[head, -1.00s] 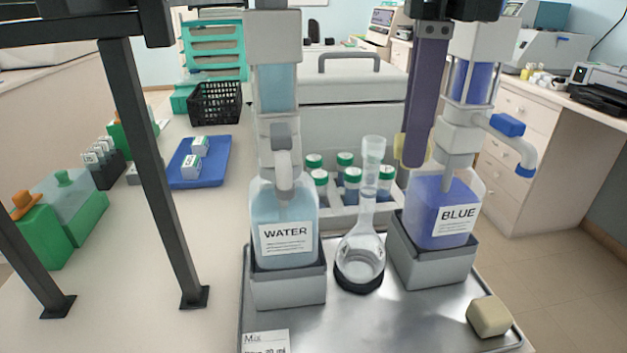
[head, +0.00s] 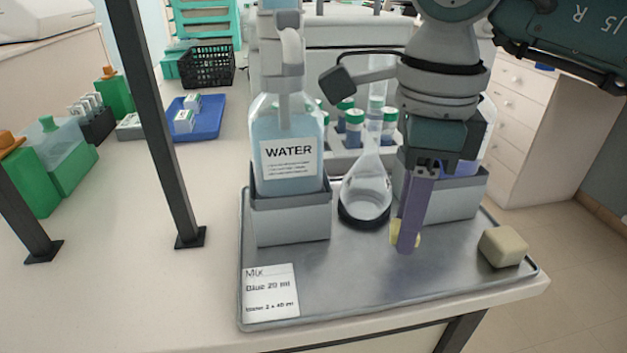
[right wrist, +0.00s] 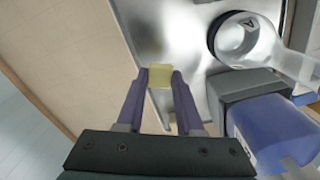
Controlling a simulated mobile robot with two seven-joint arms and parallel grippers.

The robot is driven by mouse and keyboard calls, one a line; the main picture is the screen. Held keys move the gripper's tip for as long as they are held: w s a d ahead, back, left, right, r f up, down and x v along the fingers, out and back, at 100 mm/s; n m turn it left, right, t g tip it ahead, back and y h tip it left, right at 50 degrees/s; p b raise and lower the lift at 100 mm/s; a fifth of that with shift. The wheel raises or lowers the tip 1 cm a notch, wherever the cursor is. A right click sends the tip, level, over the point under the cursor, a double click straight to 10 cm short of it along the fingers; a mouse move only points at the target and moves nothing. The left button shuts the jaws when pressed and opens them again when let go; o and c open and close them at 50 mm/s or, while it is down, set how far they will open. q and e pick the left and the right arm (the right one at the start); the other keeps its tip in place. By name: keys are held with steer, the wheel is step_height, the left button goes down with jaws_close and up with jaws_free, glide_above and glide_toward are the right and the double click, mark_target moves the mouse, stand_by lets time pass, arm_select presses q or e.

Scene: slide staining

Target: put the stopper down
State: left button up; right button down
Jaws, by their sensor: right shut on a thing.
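The stopper is a small pale yellow piece (head: 394,232), mostly hidden by purple fingers in the head view. In the right wrist view the stopper (right wrist: 160,77) sits between both fingertips. My right gripper (head: 408,242) is shut on it and points down over the front part of the metal tray (head: 350,280), right of the flask. I cannot tell whether the stopper touches the tray. The round glass flask (head: 367,188) stands with its base in a dark ring; it also shows in the right wrist view (right wrist: 240,40). My left gripper is not in view.
A beige block (head: 503,247) lies on the tray to the right. The WATER bottle (head: 288,160) stands left of the flask. The blue bottle (right wrist: 265,130) stands behind my right arm. A paper note (head: 270,292) lies front left. The tray's front middle is clear.

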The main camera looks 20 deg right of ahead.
step_height(320, 180, down, 5)
steer(key=shift+f, duration=0.1)
stand_by(0.3)
steer(key=shift+f+b, duration=0.1)
steer(key=shift+b, duration=0.25)
steer(key=c, duration=0.5)
jaws_free()
steer(key=shift+c, duration=0.2)
steer(key=shift+r, duration=0.45)
step_height(320, 180, up, 12)
steer(key=shift+f, duration=0.25)
